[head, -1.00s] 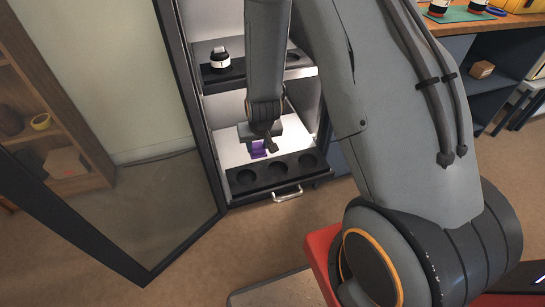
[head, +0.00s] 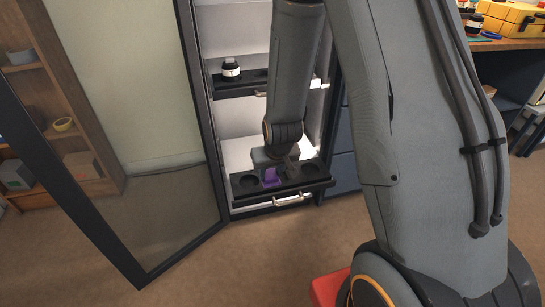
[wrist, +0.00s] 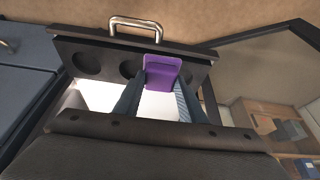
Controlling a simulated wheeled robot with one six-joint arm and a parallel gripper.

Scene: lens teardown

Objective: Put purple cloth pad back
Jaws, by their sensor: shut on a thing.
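The purple cloth pad (head: 270,177) is at the lower pulled-out drawer of the cabinet. It also shows in the wrist view (wrist: 162,72), between the fingertips. My gripper (head: 271,170) is shut on the pad and points at the drawer. The black drawer tray (wrist: 191,70) has round recesses, and the pad overlaps the tray in both views. Two recesses show in the wrist view left of and behind the pad. I cannot tell whether the pad touches the tray.
An upper shelf tray (head: 245,88) holds a small black-and-white jar (head: 231,69). The open glass door (head: 150,200) stands to the left. A drawer handle (head: 289,199) sticks out in front. A workbench with a yellow case (head: 505,20) is at the far right.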

